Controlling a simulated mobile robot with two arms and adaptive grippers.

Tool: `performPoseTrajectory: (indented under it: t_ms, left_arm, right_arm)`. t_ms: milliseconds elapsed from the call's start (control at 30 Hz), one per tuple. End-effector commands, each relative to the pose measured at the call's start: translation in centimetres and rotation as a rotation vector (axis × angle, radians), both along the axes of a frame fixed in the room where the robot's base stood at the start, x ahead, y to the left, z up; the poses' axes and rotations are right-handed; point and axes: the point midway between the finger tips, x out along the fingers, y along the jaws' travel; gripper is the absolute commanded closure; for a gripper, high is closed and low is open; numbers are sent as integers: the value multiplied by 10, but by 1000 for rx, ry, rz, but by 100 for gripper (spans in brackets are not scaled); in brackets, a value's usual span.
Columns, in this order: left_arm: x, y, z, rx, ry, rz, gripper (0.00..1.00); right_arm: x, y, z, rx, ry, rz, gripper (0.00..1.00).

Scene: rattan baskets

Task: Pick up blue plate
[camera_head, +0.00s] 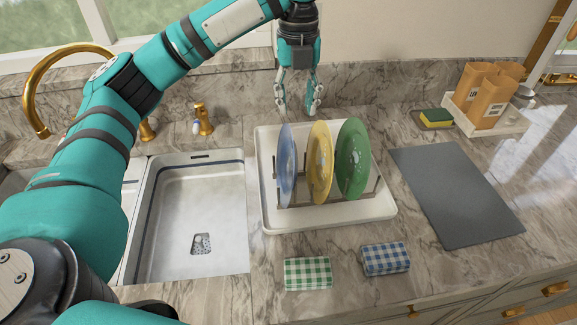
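The blue plate (286,165) stands upright on edge at the left end of a rack in a white tray (345,218). A yellow plate (320,162) stands just right of it, and a green plate (353,160) stands right of that. My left gripper (298,110) hangs fingers-down behind and above the blue plate's upper edge, near the back of the tray. Its fingers are apart with nothing seen between them. The lower fingertips lie close to the top of the blue plate in the picture; I cannot tell the exact gap. My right gripper is not in view.
A sink (198,215) with a gold faucet (45,85) lies left of the tray. A grey mat (455,195) lies to the right. Green (307,273) and blue (386,259) checkered cloths lie in front. Orange containers (490,95) and a sponge (436,117) stand at the back right.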

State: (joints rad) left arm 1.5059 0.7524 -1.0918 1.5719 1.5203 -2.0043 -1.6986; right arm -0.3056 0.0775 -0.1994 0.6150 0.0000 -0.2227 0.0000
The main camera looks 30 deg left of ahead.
Motion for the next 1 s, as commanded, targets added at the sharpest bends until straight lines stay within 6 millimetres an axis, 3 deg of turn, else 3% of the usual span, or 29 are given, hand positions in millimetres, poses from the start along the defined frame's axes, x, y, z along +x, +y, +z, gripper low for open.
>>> performPoseTrajectory:
  t_ms: [200, 400, 667, 1000]
  left_arm:
    - [-1, 1, -47, 3, 4, 1, 62]
    - [-1, 1, -81, 2, 2, 1, 62]
    - [-1, 2, -100, 2, 3, 1, 62]
    - [-1, 4, -143, 2, 0, 0, 62]
  right_arm:
    - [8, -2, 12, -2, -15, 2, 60]
    - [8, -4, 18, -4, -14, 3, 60]
    - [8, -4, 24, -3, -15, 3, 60]
    - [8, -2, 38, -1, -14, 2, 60]
